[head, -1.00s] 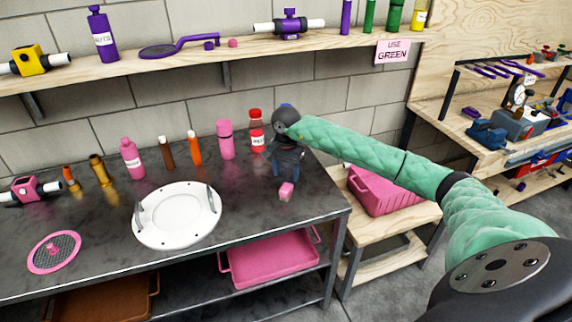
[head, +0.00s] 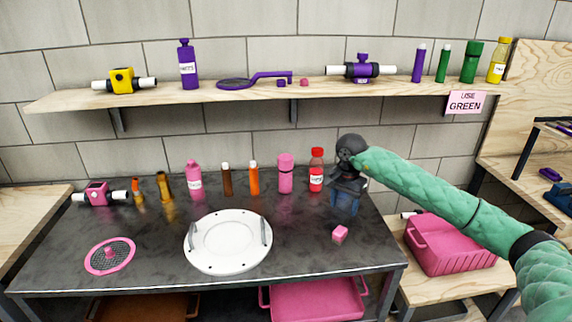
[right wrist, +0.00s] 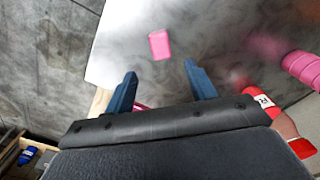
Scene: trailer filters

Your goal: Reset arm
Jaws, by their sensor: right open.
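My right gripper (head: 343,203) hangs over the right end of the dark table, fingers pointing down. In the right wrist view its two blue fingers (right wrist: 160,88) are spread apart with nothing between them. A small pink block (head: 340,234) lies on the table just in front of the gripper; the right wrist view also shows the pink block (right wrist: 159,45) beyond the fingertips. My right arm, in a green sleeve, comes in from the right. My left gripper is not in view.
A red bottle (head: 317,170) and a pink cylinder (head: 286,174) stand left of the gripper. A white round plate (head: 228,243) and a pink mesh disc (head: 110,256) lie on the dark table (head: 150,225). A wooden shelf (head: 200,93) holds several items above. A pink crate (head: 450,245) stands at right.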

